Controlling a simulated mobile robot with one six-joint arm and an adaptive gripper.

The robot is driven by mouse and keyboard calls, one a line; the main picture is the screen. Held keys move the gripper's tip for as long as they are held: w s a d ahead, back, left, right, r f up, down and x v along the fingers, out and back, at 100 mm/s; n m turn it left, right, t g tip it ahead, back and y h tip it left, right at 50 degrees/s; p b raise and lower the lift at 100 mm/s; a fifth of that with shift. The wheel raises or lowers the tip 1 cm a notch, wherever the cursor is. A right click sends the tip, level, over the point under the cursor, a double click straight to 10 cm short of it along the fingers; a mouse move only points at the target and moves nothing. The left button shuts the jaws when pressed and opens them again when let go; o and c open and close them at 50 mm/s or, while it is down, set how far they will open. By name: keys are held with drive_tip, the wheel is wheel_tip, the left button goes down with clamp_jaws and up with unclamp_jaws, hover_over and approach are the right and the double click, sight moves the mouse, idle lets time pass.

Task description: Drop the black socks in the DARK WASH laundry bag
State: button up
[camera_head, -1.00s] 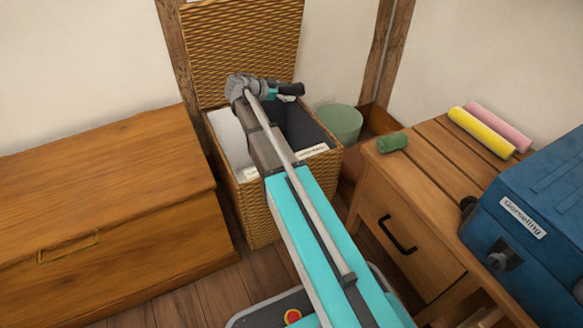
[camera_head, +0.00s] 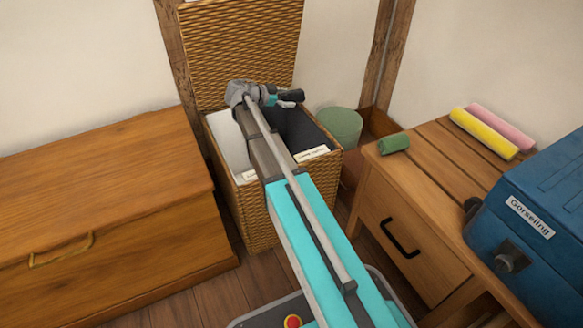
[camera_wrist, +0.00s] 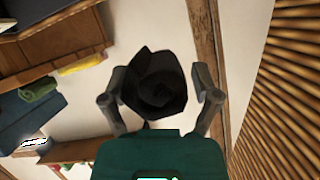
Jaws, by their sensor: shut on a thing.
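The black socks (camera_wrist: 155,85) are a dark rolled bundle between the two fingers of my gripper (camera_wrist: 160,95) in the wrist view. My gripper is shut on them. In the head view my gripper (camera_head: 284,99) is over the open wicker hamper (camera_head: 262,222), above its right half, with the dark bundle (camera_head: 291,96) at its tip. The hamper holds a white-lined bag (camera_head: 228,138) at left and a dark-lined bag (camera_head: 316,137) at right. Each has a pale label at the front rim, too small to read. My arm hides part of the opening.
The wicker lid (camera_head: 240,50) stands open behind. A wooden chest (camera_head: 100,190) is at left. A green bin (camera_head: 341,125) stands behind right. A wooden bench (camera_head: 440,165) at right holds green, yellow (camera_head: 484,133) and pink rolls and a blue case (camera_head: 535,215).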

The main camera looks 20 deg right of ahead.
drive_tip(key=shift+f+b, duration=1.8)
drive_tip(key=shift+f, duration=0.35)
drive_tip(key=o, duration=0.9)
drive_tip(key=shift+s, duration=0.1)
